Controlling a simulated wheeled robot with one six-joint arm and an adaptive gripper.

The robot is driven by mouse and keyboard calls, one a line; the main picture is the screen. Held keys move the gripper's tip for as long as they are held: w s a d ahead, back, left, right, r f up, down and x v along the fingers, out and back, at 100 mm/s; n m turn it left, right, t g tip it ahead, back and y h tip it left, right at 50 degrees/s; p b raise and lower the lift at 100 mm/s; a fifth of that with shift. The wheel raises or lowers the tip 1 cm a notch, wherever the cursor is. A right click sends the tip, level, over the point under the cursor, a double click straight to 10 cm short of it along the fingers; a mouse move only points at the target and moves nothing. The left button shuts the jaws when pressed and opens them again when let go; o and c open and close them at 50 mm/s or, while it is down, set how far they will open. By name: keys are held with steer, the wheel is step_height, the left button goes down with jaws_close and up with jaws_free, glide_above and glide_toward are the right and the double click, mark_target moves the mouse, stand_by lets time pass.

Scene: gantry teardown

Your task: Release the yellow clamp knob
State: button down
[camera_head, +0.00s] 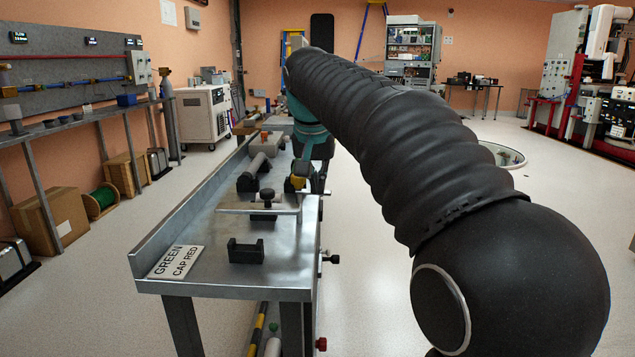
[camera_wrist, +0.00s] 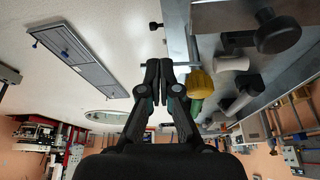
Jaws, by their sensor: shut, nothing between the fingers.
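The yellow clamp knob (camera_wrist: 199,84) is in the wrist view, just right of my gripper (camera_wrist: 159,68), near the bench edge. My gripper's black fingers are together and empty, with a gap between them and the knob. In the head view a small yellow knob (camera_head: 298,182) shows at the right edge of the steel bench (camera_head: 205,228), partly hidden by my gripper's dark linkage. The fingertips are hard to make out there. A green part (camera_wrist: 196,106) shows beyond the knob in the wrist view.
A black T-shaped knob (camera_head: 267,196) on a metal bar and a black cradle (camera_head: 246,251) sit on the near bench. A sign (camera_head: 175,262) reads "GREEN CAP RED". A grey cylinder (camera_head: 257,163) lies farther back. Floor right of the bench is open.

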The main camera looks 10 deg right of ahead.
steer(key=s+a+r+b, duration=0.1)
steer(key=s+a+r, duration=0.2)
steer(key=s+r, duration=0.45)
steer(key=b+x, duration=0.1)
steer(key=x, duration=0.4)
steer(key=b+x, duration=0.1)
steer(key=x, duration=0.4)
steer(key=shift+d, duration=0.25)
steer(key=w, duration=0.3)
steer(key=shift+w+d+r+p, duration=0.1)
steer(key=shift+d+r+p, duration=0.05)
steer(key=shift+d+p, duration=0.25)
steer(key=shift+w+d, duration=0.1)
steer(key=shift+w, duration=0.3)
